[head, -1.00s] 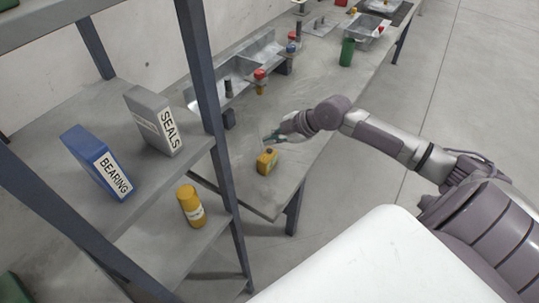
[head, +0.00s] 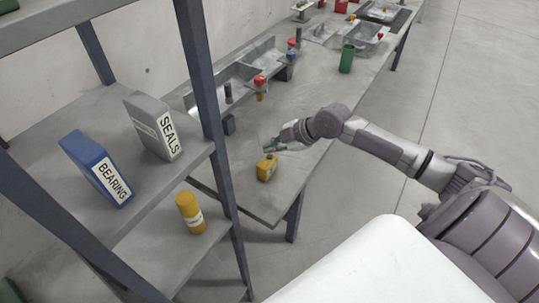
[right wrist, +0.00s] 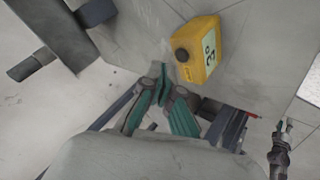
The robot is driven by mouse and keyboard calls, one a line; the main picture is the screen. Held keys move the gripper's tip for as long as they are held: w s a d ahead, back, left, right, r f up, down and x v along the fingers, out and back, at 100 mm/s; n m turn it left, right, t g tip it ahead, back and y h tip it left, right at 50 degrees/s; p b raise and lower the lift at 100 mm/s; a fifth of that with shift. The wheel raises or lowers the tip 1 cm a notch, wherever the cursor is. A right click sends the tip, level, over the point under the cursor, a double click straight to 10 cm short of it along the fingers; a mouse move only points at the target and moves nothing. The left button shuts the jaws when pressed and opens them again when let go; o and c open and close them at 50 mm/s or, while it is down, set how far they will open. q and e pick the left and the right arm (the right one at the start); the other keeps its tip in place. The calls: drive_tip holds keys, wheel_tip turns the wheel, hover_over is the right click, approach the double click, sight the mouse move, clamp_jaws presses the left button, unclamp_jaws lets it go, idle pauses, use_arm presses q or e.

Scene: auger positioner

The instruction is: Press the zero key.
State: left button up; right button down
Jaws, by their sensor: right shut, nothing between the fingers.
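A yellow box-shaped device (head: 266,168) stands near the front corner of the grey workbench (head: 262,203). In the right wrist view the device (right wrist: 205,62) shows a pale display reading what looks like "3°" and a dark round key (right wrist: 182,55) on one face. I cannot read a mark on that key. My right gripper (head: 272,146) is shut and empty, beside and above the device in the head view. In the right wrist view its green-padded fingers (right wrist: 162,82) are together, apart from the device. A small dark jointed shape at that view's right edge may be my left gripper (right wrist: 280,145).
A rack stands at the left with a blue BEARING box (head: 90,165), a grey SEALS box (head: 150,125) and a yellow bottle (head: 190,212). A metal fixture (head: 245,75) and a green cup (head: 347,58) are farther along the bench. Bench space around the device is clear.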

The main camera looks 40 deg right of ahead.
sight(271, 157)
drive_tip(key=shift+f, duration=0.1)
idle(0.4)
drive_tip(key=shift+f+b, duration=0.3)
drive_tip(key=shift+f, duration=0.05)
drive_tip(key=shift+f+b, duration=0.4)
drive_tip(key=shift+f, duration=0.2)
idle(1.0)
drive_tip(key=shift+r, duration=0.1)
drive_tip(key=shift+r+p, duration=0.85)
drive_tip(key=shift+r, duration=0.1)
wheel_tip(271, 157, up, 6)
drive_tip(key=p, duration=0.5)
